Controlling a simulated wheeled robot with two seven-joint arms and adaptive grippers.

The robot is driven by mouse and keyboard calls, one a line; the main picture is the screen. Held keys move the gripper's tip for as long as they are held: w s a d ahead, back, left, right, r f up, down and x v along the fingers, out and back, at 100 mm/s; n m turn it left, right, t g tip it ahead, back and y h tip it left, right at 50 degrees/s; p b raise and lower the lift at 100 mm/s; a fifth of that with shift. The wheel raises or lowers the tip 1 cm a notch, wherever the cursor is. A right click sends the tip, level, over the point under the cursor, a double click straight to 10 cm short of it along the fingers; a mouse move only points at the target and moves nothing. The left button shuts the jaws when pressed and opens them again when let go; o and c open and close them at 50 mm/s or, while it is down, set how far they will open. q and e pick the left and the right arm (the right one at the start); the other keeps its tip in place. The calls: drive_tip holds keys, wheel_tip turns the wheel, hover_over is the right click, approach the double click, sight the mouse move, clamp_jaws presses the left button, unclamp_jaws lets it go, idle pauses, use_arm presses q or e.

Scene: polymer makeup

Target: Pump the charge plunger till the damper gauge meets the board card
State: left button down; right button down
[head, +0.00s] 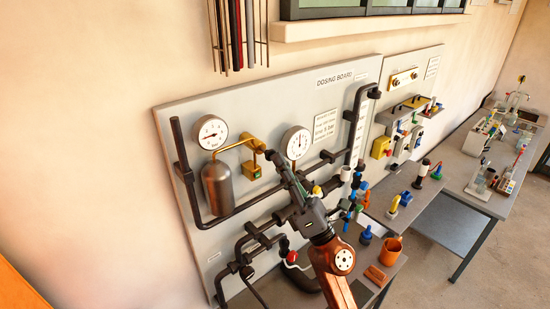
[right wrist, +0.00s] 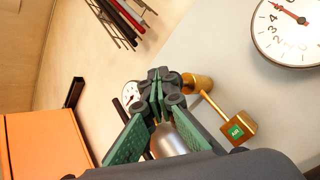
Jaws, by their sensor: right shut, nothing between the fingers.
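The grey Dosing Board (head: 250,100) carries a left gauge (head: 209,132) above a steel damper vessel (head: 218,187). Its red needle points toward the lower left; I cannot read the value exactly. The vessel also shows in the right wrist view (right wrist: 168,140), partly behind the fingers. A brass pipe runs to a brass plunger-like part (right wrist: 196,83) above a block marked AIR (right wrist: 237,130). The board card (head: 326,125) has printed text with "bar" in it. My right gripper (head: 270,156) is shut and empty, its fingertips close to the brass part; contact is unclear. My left gripper is out of view.
A second gauge (head: 296,142) is right of the brass part. Black pipes (head: 357,120) cross the board. An orange cup (head: 390,251) and several small fittings stand on the bench at right. Rods (head: 238,35) hang above the board.

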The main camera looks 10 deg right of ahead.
drive_tip(key=shift+w+a+b, duration=0.45)
drive_tip(key=shift+w+a, duration=0.1)
drive_tip(key=shift+w, duration=0.25)
idle(0.8)
idle(0.3)
drive_tip(key=shift+s+d+p, duration=0.4)
drive_tip(key=shift+s+d, duration=0.15)
drive_tip(key=shift+s, duration=0.3)
drive_tip(key=shift+s+d+p, duration=0.4)
drive_tip(key=shift+s+d, duration=0.15)
drive_tip(key=shift+s, duration=0.25)
drive_tip(key=s+d, duration=0.1)
drive_tip(key=s+d+p, duration=0.1)
drive_tip(key=s, duration=0.2)
drive_tip(key=shift+s+d, duration=0.1)
drive_tip(key=shift+d, duration=0.3)
